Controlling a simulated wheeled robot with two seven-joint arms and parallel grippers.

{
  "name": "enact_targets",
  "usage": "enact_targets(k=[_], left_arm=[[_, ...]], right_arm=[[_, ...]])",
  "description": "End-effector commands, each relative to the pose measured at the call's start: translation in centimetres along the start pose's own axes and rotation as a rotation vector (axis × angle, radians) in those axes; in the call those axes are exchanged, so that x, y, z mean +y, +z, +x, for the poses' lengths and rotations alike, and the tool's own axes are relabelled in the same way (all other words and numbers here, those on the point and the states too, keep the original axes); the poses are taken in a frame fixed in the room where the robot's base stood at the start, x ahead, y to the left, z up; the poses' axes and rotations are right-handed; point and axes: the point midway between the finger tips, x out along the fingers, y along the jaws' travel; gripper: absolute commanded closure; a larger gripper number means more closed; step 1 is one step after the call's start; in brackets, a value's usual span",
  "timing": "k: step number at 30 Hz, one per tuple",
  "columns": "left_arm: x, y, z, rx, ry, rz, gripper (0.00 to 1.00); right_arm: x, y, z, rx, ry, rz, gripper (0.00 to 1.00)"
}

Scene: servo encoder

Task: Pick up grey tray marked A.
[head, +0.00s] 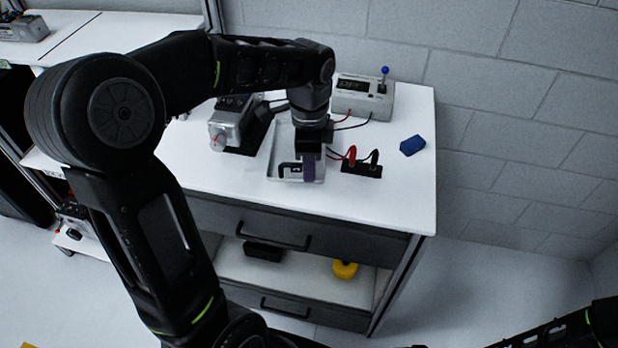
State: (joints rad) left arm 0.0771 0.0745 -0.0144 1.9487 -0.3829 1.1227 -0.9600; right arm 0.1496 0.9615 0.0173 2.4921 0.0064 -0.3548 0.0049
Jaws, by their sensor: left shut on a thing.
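The grey tray (274,150), shallow with a raised rim, is at the middle of the white worktop. My left gripper (308,154) reaches down over its right half, shut, and covers part of it. The exact contact between fingers and tray is hidden. I cannot read a letter on the tray. I cannot tell whether the tray is off the worktop. My right gripper is not in view; only part of that arm shows at lower right.
A grey device with a red tip (222,130) stands left of the tray. A beige meter box (362,98) stands behind, with leads to a black terminal block (361,170) close to the tray's right. A blue piece (412,145) lies further right. The worktop's front strip is clear.

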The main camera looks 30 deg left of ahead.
Motion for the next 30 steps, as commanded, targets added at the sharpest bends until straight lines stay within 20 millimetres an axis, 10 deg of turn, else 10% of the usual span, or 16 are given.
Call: enact_targets(k=[9,30], left_arm=[[0.0,-0.1,-4.7,0.001,-0.002,0.001,1.0],[0.0,0.0,-4.9,0.0,-0.001,0.001,1.0]], right_arm=[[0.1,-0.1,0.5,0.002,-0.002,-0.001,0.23],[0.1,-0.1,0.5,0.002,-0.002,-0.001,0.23]])
